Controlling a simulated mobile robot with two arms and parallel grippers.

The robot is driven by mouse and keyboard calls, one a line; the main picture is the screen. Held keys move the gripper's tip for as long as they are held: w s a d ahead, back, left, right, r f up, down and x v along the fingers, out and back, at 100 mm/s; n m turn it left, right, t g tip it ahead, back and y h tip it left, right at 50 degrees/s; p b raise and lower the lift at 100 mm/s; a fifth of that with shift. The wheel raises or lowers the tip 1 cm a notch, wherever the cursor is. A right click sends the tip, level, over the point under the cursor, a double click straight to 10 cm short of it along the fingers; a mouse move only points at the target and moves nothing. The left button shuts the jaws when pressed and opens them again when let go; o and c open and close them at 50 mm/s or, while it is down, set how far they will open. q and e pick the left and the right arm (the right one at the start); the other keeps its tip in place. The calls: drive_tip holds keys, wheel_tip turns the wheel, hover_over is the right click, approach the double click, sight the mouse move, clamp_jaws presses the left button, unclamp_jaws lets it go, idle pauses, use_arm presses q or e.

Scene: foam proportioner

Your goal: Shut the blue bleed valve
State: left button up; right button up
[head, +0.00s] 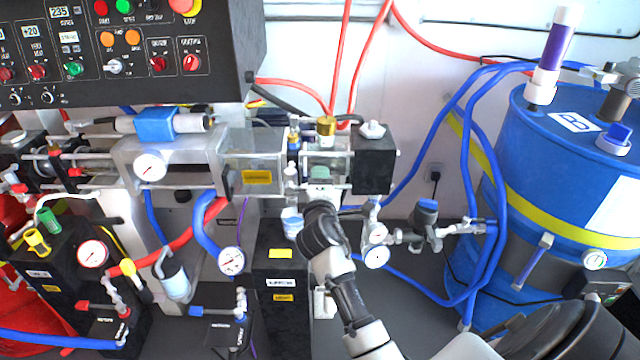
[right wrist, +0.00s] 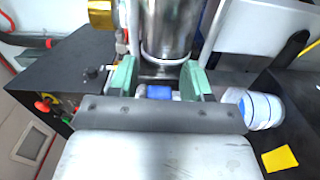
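The blue bleed valve appears as a small blue piece (right wrist: 159,91) in the right wrist view, below a shiny metal cylinder (right wrist: 170,30). My right gripper (right wrist: 159,82) has its two green fingers apart, one on each side of the blue piece. I cannot tell whether either finger touches it. In the head view my right gripper (head: 320,182) is at the middle of the machine, below a brass fitting (head: 326,126); its wrist hides the valve there. My left gripper is not in view.
A white-and-blue cup-like part (right wrist: 262,108) is close to the right finger; it also shows in the head view (head: 292,222). A black block (head: 373,160) and gauges (head: 376,256) are nearby. A blue drum (head: 560,150) with hoses stands at the right.

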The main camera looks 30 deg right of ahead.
drive_tip(key=v, duration=1.1)
drive_tip(key=shift+w, duration=0.1)
